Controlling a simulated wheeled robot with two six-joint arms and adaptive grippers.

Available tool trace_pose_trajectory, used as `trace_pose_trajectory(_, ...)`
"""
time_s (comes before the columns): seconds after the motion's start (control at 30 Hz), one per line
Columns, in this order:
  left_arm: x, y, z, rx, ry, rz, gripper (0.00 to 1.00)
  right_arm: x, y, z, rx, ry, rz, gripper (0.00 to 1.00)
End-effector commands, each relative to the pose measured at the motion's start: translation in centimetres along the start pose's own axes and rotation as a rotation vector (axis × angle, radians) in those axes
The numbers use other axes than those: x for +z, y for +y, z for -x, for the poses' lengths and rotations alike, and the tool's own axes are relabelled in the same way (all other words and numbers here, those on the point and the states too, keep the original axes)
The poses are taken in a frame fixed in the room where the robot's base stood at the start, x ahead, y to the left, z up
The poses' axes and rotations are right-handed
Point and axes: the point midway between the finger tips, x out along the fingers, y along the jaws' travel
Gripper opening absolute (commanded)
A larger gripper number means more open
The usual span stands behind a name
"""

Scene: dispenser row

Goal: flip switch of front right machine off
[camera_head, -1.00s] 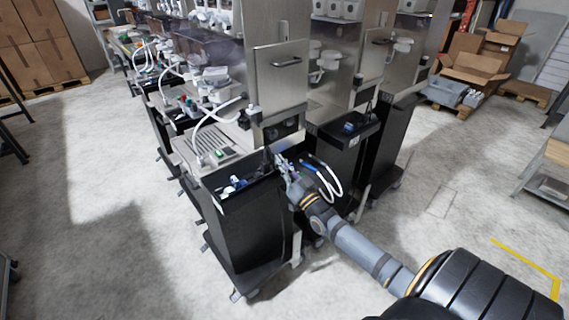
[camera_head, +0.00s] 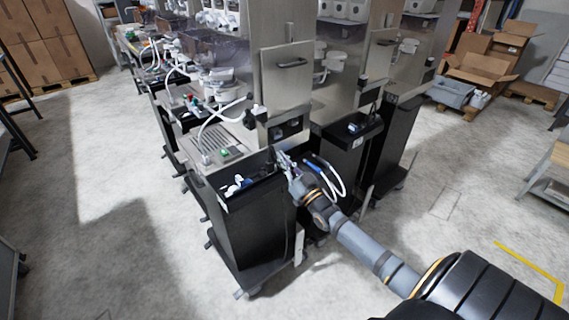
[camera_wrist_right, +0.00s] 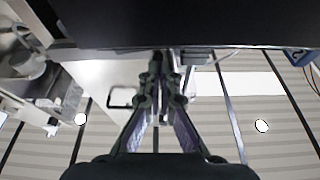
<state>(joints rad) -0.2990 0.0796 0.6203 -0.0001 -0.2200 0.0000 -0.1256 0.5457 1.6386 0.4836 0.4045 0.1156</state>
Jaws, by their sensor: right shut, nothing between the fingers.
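The nearest machine (camera_head: 286,75) of the row is a tall steel dispenser on a black wheeled cabinet. My right gripper (camera_head: 281,156) is at the right rear of its black tray, just below a dark opening in the steel front. In the right wrist view my right gripper (camera_wrist_right: 161,60) is shut with nothing between its fingers. Its tips reach the edge of a large dark panel (camera_wrist_right: 200,22); I cannot tell whether they touch it. I cannot make out the switch or its position. My left gripper is not in view.
A second machine (camera_head: 347,130) stands close to the right, with white hoses (camera_head: 335,182) near my right wrist. More machines run back to the left. Open cardboard boxes (camera_head: 478,72) stand at the back right. The floor in front and to the left is clear.

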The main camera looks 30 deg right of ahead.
Motion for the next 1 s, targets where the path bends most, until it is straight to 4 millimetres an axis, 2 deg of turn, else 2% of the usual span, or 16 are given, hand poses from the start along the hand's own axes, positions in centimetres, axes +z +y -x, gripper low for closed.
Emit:
trace_pose_trajectory(0.03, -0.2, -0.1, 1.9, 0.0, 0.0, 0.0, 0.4, -2.1, -0.1, -1.2, -0.001, 0.006, 0.001, 0.0)
trace_pose_trajectory(0.1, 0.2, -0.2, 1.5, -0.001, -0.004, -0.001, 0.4, -1.2, 0.0, 1.1, -0.003, -0.005, 0.001, 0.0)
trace_pose_trajectory(0.3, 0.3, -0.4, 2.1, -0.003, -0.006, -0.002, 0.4, -1.2, 0.3, 5.7, -0.004, -0.001, 0.003, 0.0)
trace_pose_trajectory(0.5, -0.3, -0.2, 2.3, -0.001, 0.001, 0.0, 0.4, -1.2, 0.5, 8.5, -0.003, 0.003, 0.001, 0.0)
trace_pose_trajectory(0.67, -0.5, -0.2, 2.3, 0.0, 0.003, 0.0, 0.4, -1.2, 0.6, 9.2, -0.002, 0.005, 0.002, 0.0)
trace_pose_trajectory(1.0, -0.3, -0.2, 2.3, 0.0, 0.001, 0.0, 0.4, -1.2, 0.6, 9.2, -0.002, 0.006, 0.001, 0.0)
